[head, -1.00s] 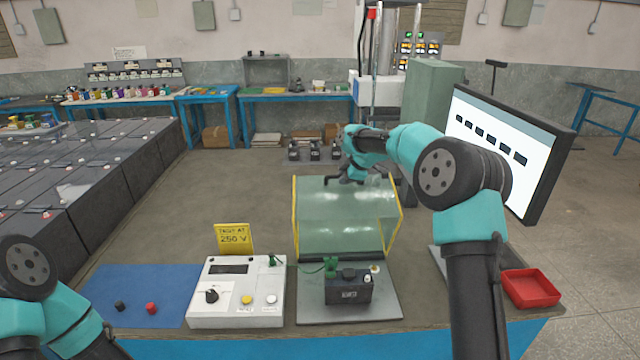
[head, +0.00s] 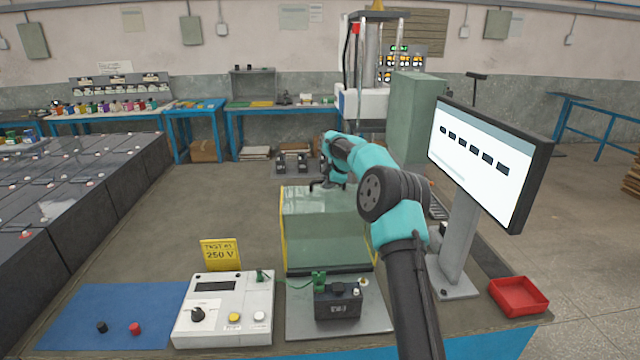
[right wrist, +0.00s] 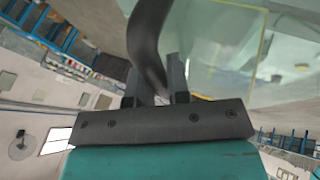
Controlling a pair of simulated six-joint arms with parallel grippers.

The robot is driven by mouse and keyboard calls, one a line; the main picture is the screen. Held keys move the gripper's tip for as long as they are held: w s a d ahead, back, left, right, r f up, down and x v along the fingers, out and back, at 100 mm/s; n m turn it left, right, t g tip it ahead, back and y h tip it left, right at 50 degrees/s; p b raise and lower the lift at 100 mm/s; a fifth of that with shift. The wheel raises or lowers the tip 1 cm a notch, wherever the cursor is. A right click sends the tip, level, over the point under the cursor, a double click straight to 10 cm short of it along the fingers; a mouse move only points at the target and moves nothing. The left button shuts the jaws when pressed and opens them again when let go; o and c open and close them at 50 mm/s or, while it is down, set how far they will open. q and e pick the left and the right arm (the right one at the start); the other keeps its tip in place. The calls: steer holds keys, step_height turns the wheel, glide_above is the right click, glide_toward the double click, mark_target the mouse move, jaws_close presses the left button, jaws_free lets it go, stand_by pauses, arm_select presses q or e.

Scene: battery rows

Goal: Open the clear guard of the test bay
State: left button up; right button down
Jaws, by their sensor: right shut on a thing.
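The clear guard (head: 328,235) of the test bay has yellow side edges and stands raised behind a small dark battery (head: 338,302). The battery sits uncovered on the bay's grey base plate (head: 300,325). My right gripper (head: 326,184) is at the guard's upper edge, shut on its dark handle. In the right wrist view, the curved black handle (right wrist: 150,38) passes between the fingers of my right gripper (right wrist: 163,82), and the clear panel with a yellow edge fills the right side. My left gripper is out of view.
A white meter box (head: 225,310) with a yellow "250 V" sign (head: 220,254) stands left of the bay. A blue mat (head: 110,315) with black and red caps lies further left. A monitor (head: 485,160) and red tray (head: 518,296) are on the right.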

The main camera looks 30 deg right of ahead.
steer(key=c, duration=1.1)
jaws_free()
steer(key=v, duration=1.7)
steer(key=shift+r, duration=0.3)
steer(key=shift+s+f, duration=0.1)
steer(key=shift+s, duration=0.05)
